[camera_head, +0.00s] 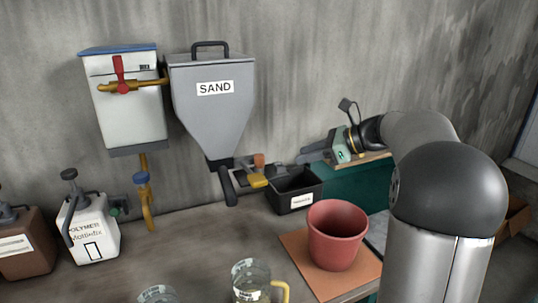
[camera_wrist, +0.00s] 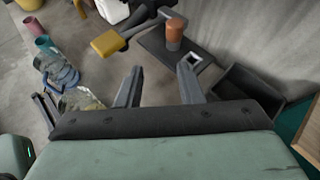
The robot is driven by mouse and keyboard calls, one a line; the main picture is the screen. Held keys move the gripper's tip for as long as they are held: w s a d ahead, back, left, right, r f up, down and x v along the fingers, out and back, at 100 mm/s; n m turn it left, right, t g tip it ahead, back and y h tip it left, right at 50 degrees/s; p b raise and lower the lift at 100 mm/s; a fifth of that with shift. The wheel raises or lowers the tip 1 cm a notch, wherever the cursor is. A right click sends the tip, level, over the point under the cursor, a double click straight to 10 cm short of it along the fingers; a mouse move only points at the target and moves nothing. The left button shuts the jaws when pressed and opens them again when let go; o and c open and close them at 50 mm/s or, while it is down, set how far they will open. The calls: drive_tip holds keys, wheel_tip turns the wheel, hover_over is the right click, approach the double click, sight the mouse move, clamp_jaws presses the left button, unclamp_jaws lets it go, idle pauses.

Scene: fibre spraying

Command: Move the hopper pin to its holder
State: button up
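The grey hopper (camera_head: 212,95) marked SAND hangs on the wall, with a dark outlet and a yellow handle (camera_head: 258,180) below it. The yellow handle also shows at the upper left of the wrist view (camera_wrist: 106,43). An orange-topped peg (camera_head: 259,160) is beside the outlet. In the wrist view this peg (camera_wrist: 174,30) stands upright at a dark plate (camera_wrist: 158,50) with a small square socket (camera_wrist: 192,60). I cannot tell for sure which piece is the hopper pin. My gripper (camera_wrist: 158,82) is open and empty, its fingers pointing toward the plate, apart from peg and handle.
A black bin (camera_head: 294,204) stands right of the outlet and shows in the wrist view (camera_wrist: 245,95). A red bucket (camera_head: 337,240) sits on an orange board (camera_head: 303,262). A white tank (camera_head: 125,105), a polymer jug (camera_head: 92,228) and a measuring jug (camera_head: 250,278) stand left and in front.

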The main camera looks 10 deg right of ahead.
drive_tip(key=w+d+r+m, duration=0.1)
drive_tip(key=d, duration=0.1)
drive_tip(key=t+p, duration=0.1)
drive_tip(key=p, duration=0.1)
approach(259, 155)
drive_tip(key=shift+y, duration=0.3)
drive_tip(key=x, duration=0.4)
drive_tip(key=shift+w+f, duration=0.2)
drive_tip(key=shift+f, duration=0.2)
drive_tip(key=shift+p+x, duration=1)
drive_tip(key=shift+x, duration=1.9)
drive_tip(key=shift+s+f, duration=0.15)
drive_tip(key=c, duration=0.6)
